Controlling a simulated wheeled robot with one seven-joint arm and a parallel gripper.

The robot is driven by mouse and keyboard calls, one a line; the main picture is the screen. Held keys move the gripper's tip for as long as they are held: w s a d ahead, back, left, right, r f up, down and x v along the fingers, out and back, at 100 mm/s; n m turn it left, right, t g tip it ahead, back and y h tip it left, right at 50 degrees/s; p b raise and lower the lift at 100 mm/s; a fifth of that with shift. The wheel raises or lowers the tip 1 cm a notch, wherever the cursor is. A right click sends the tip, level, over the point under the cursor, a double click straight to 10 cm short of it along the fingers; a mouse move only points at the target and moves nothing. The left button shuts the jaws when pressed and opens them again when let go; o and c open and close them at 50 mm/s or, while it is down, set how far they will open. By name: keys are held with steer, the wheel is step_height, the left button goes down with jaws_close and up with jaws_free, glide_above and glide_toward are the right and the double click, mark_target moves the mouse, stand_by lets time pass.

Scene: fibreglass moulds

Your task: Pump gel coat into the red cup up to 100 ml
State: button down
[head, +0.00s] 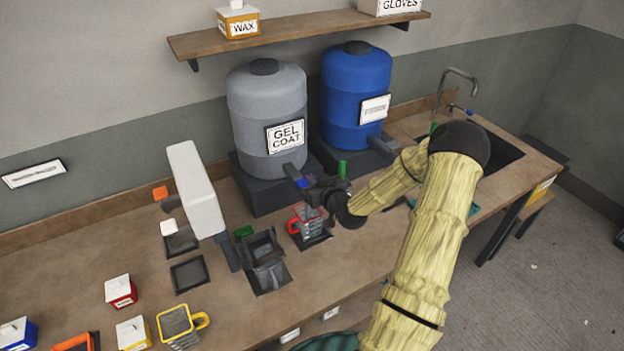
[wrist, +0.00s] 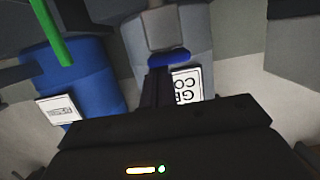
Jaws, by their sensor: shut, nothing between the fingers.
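The grey gel coat drum (head: 262,95) stands on a dark block at the back of the bench, with its label facing forward. It also shows in the wrist view (wrist: 195,38). A blue part (head: 303,183) sits at the end of its dark spout (head: 291,172); the blue part is large in the wrist view (wrist: 169,58). The red cup (head: 294,224), clear-walled with dark marks, stands upright below the spout on a dark pad. Its fill level is too small to read. My gripper (head: 312,190) is shut and empty, at the blue part and above the cup; touching cannot be told.
A blue drum (head: 352,85) with a green lever (head: 343,169) stands right of the gel coat. A dark holder (head: 264,262) and a white upright device (head: 195,190) are to the left. A yellow cup (head: 176,321) and small boxes stand front left.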

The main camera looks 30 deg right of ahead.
steer(key=shift+f+b, duration=0.35)
steer(key=shift+f, duration=0.4)
steer(key=shift+s, duration=0.1)
step_height(320, 180, up, 5)
steer(key=p, duration=0.2)
steer(key=shift+a+p, duration=0.1)
steer(key=shift+p, duration=0.2)
steer(key=b+v, duration=0.4)
steer(key=v, duration=0.5)
steer(key=shift+s+f, duration=0.25)
steer(key=shift+s, duration=0.1)
steer(key=shift+s, duration=0.1)
